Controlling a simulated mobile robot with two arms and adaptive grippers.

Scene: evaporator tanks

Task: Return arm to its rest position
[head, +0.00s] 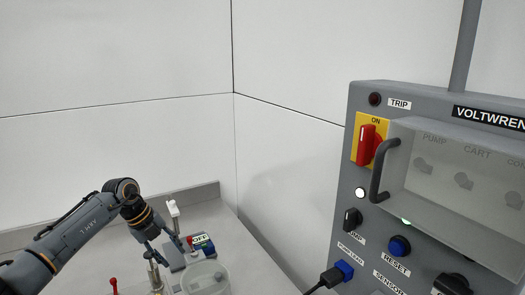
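My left arm comes in from the lower left, and its gripper (164,250) points down over the grey bench. Its two fingers look spread apart, with nothing clearly held between them. It is close to a small grey device with an OFF label (200,239) and a white-topped upright lever (174,210). The fingertips partly overlap metal fittings there, and I cannot tell whether they touch. My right gripper is not in view.
A grey control panel (352,143) fills the right side, with a red rotary switch (367,145), a clear cover with a black handle (381,170), and a blue plug (344,270). A clear round vessel (205,279) and a red-knobbed lever (114,283) stand near the gripper. Open space lies above the bench.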

